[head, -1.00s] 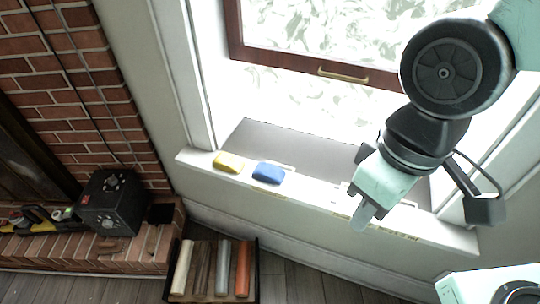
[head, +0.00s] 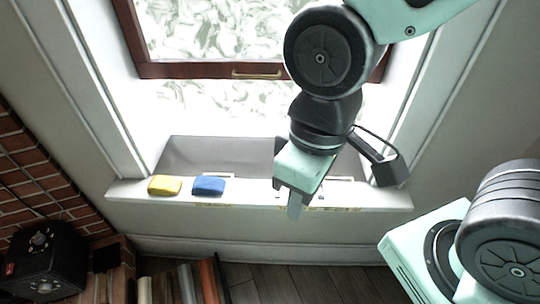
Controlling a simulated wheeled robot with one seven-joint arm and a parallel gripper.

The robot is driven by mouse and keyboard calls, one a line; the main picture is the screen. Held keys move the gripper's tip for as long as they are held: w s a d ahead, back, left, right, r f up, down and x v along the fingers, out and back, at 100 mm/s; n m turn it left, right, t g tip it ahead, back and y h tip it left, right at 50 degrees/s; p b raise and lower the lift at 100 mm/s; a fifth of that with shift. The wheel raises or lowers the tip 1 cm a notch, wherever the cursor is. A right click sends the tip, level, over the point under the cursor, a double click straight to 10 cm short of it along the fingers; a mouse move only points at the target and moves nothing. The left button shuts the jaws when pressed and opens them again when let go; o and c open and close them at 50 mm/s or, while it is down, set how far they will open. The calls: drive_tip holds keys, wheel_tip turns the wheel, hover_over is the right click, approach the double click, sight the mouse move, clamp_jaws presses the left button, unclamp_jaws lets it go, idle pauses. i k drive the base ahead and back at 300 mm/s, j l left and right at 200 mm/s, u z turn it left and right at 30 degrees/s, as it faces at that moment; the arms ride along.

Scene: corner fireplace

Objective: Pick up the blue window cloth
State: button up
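The blue window cloth (head: 209,186) lies folded on the white window sill (head: 130,193), just right of a yellow cloth (head: 165,185). My gripper (head: 294,208) points down in front of the sill's right half, to the right of the blue cloth and apart from it. Its fingers show nearly edge-on, so I cannot tell whether they are open or shut. I see no cloth in it.
A window with a brown frame and brass handle (head: 258,75) stands behind the sill. A black box (head: 42,262) sits at the lower left by the brick fireplace. The sill between cloth and gripper looks clear.

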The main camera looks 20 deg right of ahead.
sight(202, 184)
drive_tip(key=i+u, duration=0.1)
drive_tip(key=u, duration=0.3)
drive_tip(key=i+u, duration=0.1)
drive_tip(key=u, duration=0.3)
drive_tip(key=l+u, duration=0.15)
drive_tip(key=u, duration=0.3)
drive_tip(key=i+l+u, duration=0.1)
drive_tip(key=u, duration=0.3)
